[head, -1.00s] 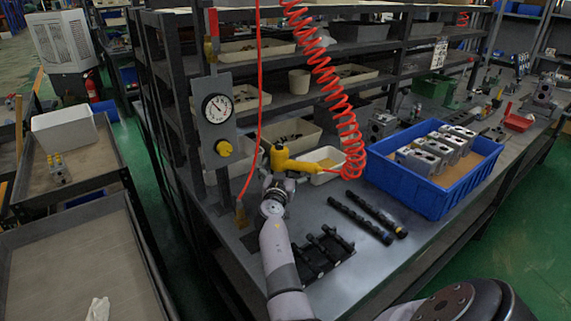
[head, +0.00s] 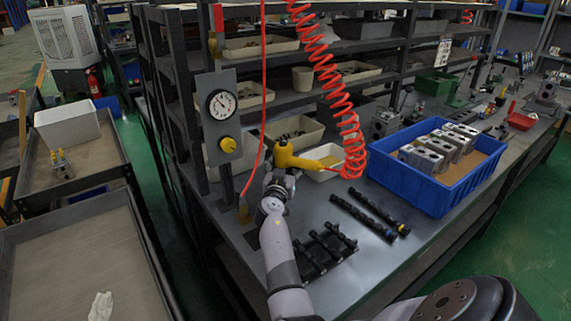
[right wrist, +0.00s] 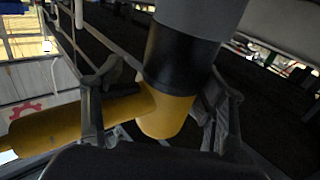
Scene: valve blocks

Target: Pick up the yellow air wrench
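The yellow air wrench (head: 305,163) is above the near left part of the workbench, with its long yellow body pointing right toward the red coiled hose (head: 348,150). My right gripper (head: 280,174) is at the wrench's left end, with its fingers around it. In the right wrist view the wrench (right wrist: 165,112) shows its yellow part, black band and grey cylinder between the two fingers of my right gripper (right wrist: 155,125). The fingers stand wide apart, with a gap at the right finger. Contact at the left finger is unclear. My left gripper does not show.
A blue crate (head: 384,180) with metal valve blocks stands right on the workbench (head: 375,262). Two dark rods (head: 370,216) and a black rack (head: 326,247) lie near the arm. A gauge panel (head: 220,147) stands left of the wrench. White bins (head: 296,127) are behind.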

